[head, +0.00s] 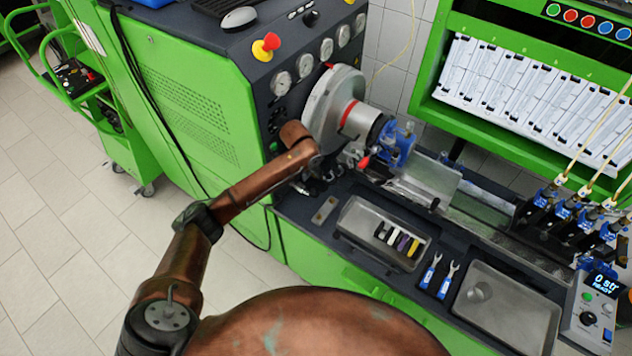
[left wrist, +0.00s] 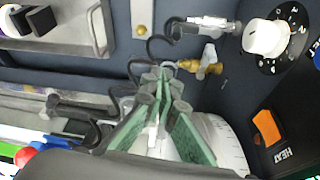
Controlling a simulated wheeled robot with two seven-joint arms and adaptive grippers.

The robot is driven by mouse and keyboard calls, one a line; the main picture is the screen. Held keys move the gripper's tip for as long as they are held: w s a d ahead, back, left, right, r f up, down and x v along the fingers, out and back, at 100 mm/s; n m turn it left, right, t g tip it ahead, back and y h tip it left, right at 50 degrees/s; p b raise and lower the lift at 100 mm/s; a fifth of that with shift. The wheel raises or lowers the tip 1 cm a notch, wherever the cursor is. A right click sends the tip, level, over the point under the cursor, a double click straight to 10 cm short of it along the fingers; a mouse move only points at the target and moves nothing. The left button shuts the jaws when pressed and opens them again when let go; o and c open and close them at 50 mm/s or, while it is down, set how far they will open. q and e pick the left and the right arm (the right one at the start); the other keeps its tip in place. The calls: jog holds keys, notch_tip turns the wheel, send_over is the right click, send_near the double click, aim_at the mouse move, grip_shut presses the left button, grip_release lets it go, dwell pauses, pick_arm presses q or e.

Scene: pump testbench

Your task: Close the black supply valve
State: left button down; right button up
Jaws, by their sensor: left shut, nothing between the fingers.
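I cannot make out a black-handled supply valve for sure in either view. In the left wrist view a small brass valve with a pale handle (left wrist: 207,62) sits on the dark panel, just right of my fingertips. A thin black hose (left wrist: 153,52) curves above the fingertips. My left gripper (left wrist: 160,82) is shut and empty, its green-padded fingers close together. I cannot tell whether the tips touch a fitting. In the head view my left gripper (head: 315,184) is low at the machine's front, partly hidden by my arm. My right gripper is not in view.
A white dial knob (left wrist: 266,38) and an orange HEAT switch (left wrist: 267,127) lie right of the gripper. A large round drum (head: 330,105) stands above it in the head view.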

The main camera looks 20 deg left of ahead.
pick_arm(q)
jog(key=shift+w+a+r, duration=0.3)
jog(key=shift+w+r, duration=0.5)
jog(key=shift+r, duration=0.1)
notch_tip(320, 180, down, 10)
jog(key=p, duration=0.2)
jog(key=shift+s+a+r+p, duration=0.2)
jog(key=shift+s+r+p, duration=0.05)
jog(key=shift+s+p, duration=0.1)
